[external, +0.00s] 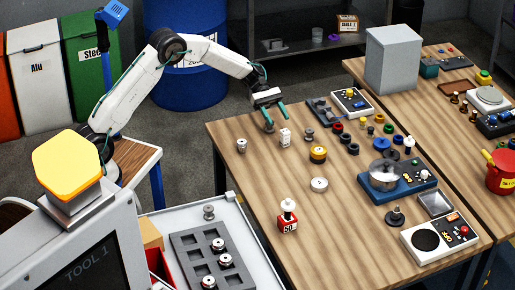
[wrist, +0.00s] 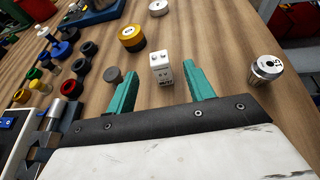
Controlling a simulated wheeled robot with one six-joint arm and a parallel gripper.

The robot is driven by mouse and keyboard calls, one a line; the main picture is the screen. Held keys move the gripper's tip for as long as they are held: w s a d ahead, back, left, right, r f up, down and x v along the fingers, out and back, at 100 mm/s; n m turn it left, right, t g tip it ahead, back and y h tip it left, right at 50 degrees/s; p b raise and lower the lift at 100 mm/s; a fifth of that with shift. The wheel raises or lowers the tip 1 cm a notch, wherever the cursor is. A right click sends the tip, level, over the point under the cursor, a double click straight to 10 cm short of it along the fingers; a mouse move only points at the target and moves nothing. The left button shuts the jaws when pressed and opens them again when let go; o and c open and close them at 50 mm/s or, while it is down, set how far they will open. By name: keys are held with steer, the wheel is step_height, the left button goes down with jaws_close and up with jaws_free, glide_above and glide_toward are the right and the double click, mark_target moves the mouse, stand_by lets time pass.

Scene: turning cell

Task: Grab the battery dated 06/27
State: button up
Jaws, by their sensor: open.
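A small white block with two studs on top and dark print on its side (external: 285,138) stands upright on the near wooden table. It looks like the battery, but its date is too small to read. The white block also shows in the wrist view (wrist: 162,70), in the gap between my fingertips as seen from there. My gripper (external: 276,117) is open, its two teal fingers pointing down toward the table beside the block. In the wrist view my gripper (wrist: 161,68) has one finger to each side of the block, with no clear contact.
A metal cylinder (wrist: 266,68) stands to the right in the wrist view. A dark grey knob (wrist: 113,75) is close by the left finger. A yellow-and-black round piece (wrist: 131,38) and a white disc (wrist: 158,8) lie beyond. Coloured rings (wrist: 72,88) crowd the left.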

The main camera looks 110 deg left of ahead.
mark_target(285, 130)
steer(key=shift+w+a+f, duration=0.1)
steer(key=shift+a+f, duration=0.1)
steer(key=shift+f, duration=0.1)
steer(key=x, duration=0.7)
steer(key=shift+d+f, duration=0.15)
steer(key=shift+d, duration=0.05)
steer(key=c, duration=1.1)
